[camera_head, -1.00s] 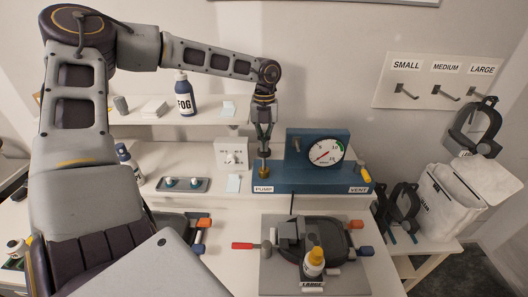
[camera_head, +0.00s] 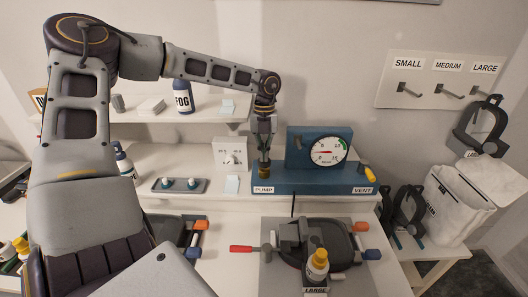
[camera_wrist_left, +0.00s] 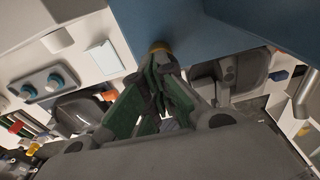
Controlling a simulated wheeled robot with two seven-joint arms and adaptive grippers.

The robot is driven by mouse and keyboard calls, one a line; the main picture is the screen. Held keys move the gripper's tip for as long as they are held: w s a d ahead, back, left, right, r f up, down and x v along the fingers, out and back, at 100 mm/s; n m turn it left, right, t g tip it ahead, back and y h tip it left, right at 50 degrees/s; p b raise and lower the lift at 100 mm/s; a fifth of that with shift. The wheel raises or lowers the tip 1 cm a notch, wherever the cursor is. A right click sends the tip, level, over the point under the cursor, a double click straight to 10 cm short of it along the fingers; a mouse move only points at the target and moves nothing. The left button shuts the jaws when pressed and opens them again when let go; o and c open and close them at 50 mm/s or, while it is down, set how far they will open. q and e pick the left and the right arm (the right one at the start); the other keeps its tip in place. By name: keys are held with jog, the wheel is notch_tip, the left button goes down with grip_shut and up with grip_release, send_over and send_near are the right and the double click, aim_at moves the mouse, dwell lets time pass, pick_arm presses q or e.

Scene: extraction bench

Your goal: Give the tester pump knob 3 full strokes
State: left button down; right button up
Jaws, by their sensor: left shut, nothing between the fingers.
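The brass pump knob (camera_head: 264,170) stands on the left end of the blue tester (camera_head: 310,184), above the PUMP label (camera_head: 263,190). My left gripper (camera_head: 264,158) points down with its fingers shut and nothing between them. Its fingertips are right over the knob and appear to touch its top. In the left wrist view the shut fingertips (camera_wrist_left: 162,62) meet the edge of the brass knob (camera_wrist_left: 160,46), and the fingers hide part of it. The round gauge (camera_head: 328,151) on the tester has a red needle pointing left. My right gripper is not in view.
A shelf (camera_head: 150,115) is behind my arm.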

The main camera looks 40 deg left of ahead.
pick_arm(q)
jog(key=shift+w+a+r+b, duration=0.2)
jog(key=shift+w+a+r, duration=0.05)
jog(key=shift+w+a, duration=0.3)
jog(key=shift+w+a+r+b, duration=0.15)
jog(key=shift+w+a+r, duration=0.1)
jog(key=shift+w+a, duration=0.25)
jog(key=shift+w+d, duration=0.1)
notch_tip(320, 180, up, 12)
jog(key=w, duration=0.1)
jog(key=shift+a, duration=0.4)
jog(key=shift+r, duration=0.2)
dwell(0.5)
